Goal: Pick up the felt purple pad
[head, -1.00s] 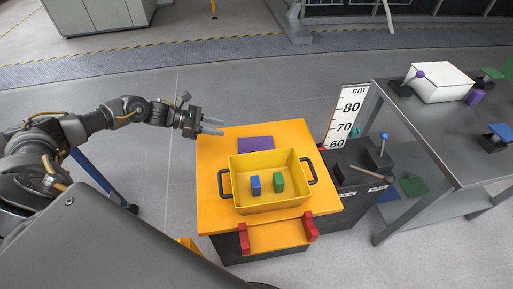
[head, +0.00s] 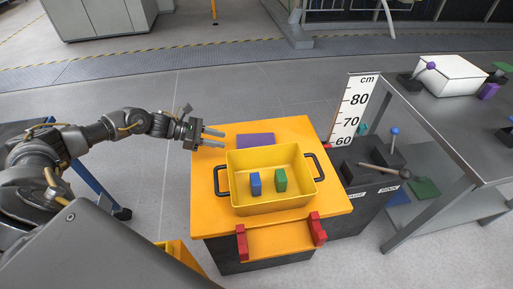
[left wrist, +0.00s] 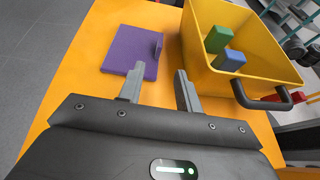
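The purple felt pad (head: 256,140) lies flat on the orange table top (head: 212,190), behind the yellow bin (head: 285,203). In the left wrist view the pad (left wrist: 128,52) is a flat purple square with a small upright tab (left wrist: 157,45) at its right side. My left gripper (head: 216,139) is open and empty, to the left of the pad in the head view. In the left wrist view its two fingers (left wrist: 158,85) are apart, and the pad lies beyond the left finger. My right gripper is not in view.
The yellow bin holds a blue block (head: 255,184) and a green block (head: 281,180) and has black side handles. A grey cart (head: 375,190) with a height scale (head: 355,112) stands to the right. A metal bench (head: 455,130) with a white box is further right.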

